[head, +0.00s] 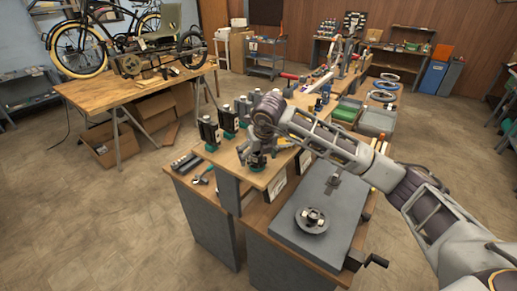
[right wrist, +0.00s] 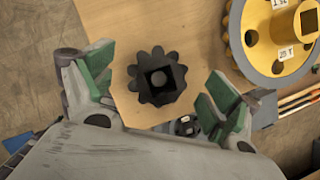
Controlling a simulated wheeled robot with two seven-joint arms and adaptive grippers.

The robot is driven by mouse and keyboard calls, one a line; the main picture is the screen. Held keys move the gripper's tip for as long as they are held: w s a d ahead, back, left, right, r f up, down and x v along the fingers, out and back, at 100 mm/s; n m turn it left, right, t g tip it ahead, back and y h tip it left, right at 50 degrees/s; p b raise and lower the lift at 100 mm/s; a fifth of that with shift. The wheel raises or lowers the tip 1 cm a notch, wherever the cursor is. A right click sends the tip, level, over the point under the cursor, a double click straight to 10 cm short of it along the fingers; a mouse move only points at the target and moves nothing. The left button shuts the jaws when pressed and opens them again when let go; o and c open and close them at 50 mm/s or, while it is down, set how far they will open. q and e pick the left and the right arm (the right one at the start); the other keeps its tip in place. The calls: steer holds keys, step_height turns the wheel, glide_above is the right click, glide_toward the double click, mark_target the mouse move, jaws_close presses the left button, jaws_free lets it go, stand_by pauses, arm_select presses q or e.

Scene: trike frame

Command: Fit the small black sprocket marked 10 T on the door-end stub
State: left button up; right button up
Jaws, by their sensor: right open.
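A small black sprocket (right wrist: 158,78) with a square hub lies on the wooden bench top (right wrist: 120,25) in the right wrist view. No 10 T mark can be read on it. My right gripper (right wrist: 157,88) is open, with its green-padded fingers to either side of the sprocket and apart from it. In the head view my right gripper (head: 256,160) points down over the raised wooden shelf, and the sprocket cannot be made out there. The trike frame with a green seat (head: 160,35) stands on the far left table; its door-end stub cannot be made out. My left gripper is not in view.
A larger yellow sprocket (right wrist: 275,40) lies right of the black one. Several dark green-based holders (head: 210,132) stand left of my right gripper. A grey plate (head: 315,215) with a round metal part lies in front. The floor (head: 90,220) at left is clear.

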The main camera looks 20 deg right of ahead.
steer(key=shift+w+f, duration=0.15)
steer(key=shift+f, duration=0.3)
steer(key=shift+c, duration=0.3)
steer(key=c, duration=1.1)
steer(key=shift+r+p, duration=1.1)
steer(key=shift+r, duration=2.2)
